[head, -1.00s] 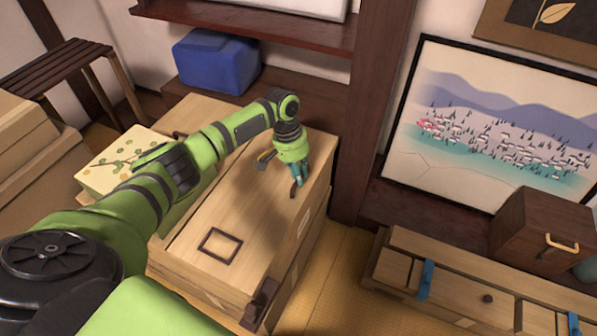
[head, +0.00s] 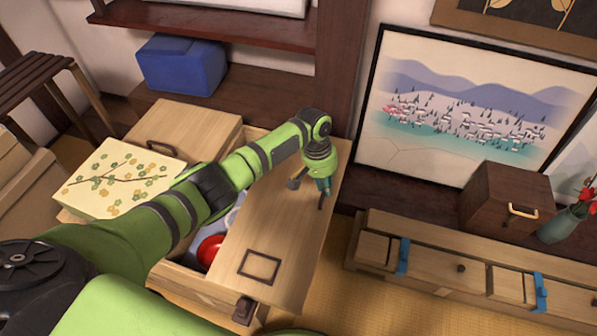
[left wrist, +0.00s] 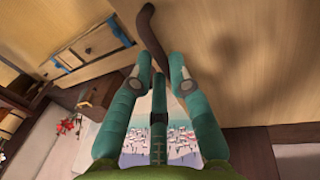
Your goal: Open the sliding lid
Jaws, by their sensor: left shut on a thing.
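The wooden box (head: 190,288) stands on the tatami with its sliding lid (head: 283,228) shifted right, leaving the left part open. A red round thing (head: 211,250) and something pale show inside; my left arm hides part of the opening. The lid has a dark square frame (head: 260,265) and a dark curved handle (head: 320,204). My left gripper (head: 323,188) is shut on this handle near the lid's right edge. In the left wrist view the handle (left wrist: 152,32) lies between the teal fingers (left wrist: 158,75). My right gripper is not in view.
A flowered box (head: 110,180) and a wooden box top with a dark handle (head: 185,128) lie left and behind. A dark post (head: 340,80) rises behind the lid. A low cabinet (head: 440,262) stands right, with bare tatami (head: 350,305) before it.

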